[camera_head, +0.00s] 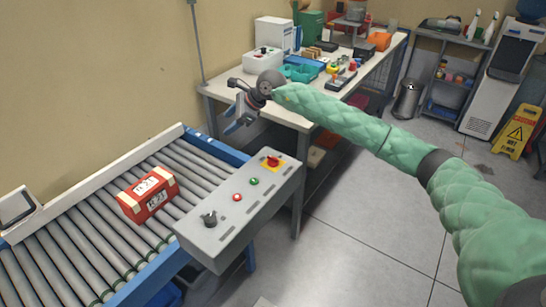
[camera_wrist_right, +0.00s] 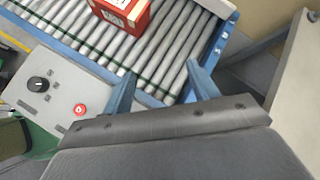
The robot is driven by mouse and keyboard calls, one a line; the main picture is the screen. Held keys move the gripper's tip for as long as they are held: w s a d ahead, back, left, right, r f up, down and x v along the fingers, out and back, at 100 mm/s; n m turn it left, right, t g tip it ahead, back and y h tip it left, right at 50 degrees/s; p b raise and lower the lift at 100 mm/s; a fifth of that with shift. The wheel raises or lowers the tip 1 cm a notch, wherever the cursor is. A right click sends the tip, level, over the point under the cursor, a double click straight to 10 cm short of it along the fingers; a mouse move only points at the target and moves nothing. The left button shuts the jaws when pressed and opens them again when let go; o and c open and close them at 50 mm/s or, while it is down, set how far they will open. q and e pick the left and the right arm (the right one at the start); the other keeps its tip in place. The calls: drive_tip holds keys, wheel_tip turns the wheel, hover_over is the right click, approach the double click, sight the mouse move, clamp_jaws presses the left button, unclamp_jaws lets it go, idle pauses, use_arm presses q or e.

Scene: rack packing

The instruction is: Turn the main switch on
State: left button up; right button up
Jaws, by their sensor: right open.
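The grey control panel (camera_head: 230,222) stands at the front edge of the roller conveyor. A red rotary switch on a yellow plate (camera_head: 272,161), which looks like the main switch, is at its far right end. My right gripper (camera_head: 238,117) is open and empty, in the air above the conveyor's far end, behind and left of that switch in the head view. In the right wrist view, its two blue fingers (camera_wrist_right: 160,88) are apart over the rollers. That view shows the panel (camera_wrist_right: 55,92) at the left, but the red-yellow switch is not visible there. My left gripper is not in view.
The panel also carries a black knob (camera_head: 209,218), a red button (camera_head: 237,197) and a green button (camera_head: 253,181). A red box (camera_head: 148,194) sits on the rollers. A cluttered workbench (camera_head: 290,118) stands behind the gripper. The floor right of the panel is clear.

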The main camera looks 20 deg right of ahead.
drive_tip(key=s+d+f+n+g+h, duration=0.2)
drive_tip(key=d+f+h, duration=0.3)
drive_tip(key=d, duration=0.3)
drive_tip(key=n+g+h, duration=0.1)
drive_tip(key=g+h, duration=0.1)
drive_tip(key=h, duration=0.1)
hover_over(273, 158)
drive_tip(key=shift+w+a+f, duration=0.2)
drive_tip(key=shift+w+f, duration=0.2)
drive_tip(key=shift+f, duration=0.1)
drive_tip(key=shift+s+d+n, duration=0.25)
drive_tip(key=shift+s+n, duration=0.05)
drive_tip(key=shift+n, duration=0.2)
drive_tip(key=shift+f, duration=0.45)
use_arm(q)
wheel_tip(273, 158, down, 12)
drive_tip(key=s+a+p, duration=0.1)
drive_tip(key=p, duration=0.1)
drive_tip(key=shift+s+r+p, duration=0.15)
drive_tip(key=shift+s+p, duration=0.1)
drive_tip(key=shift+p, duration=0.15)
use_arm(e)
wheel_tip(273, 158, down, 7)
drive_tip(key=shift+r, duration=0.1)
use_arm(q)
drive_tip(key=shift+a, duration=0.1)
use_arm(e)
drive_tip(key=shift+c, duration=0.2)
drive_tip(key=c, duration=0.9)
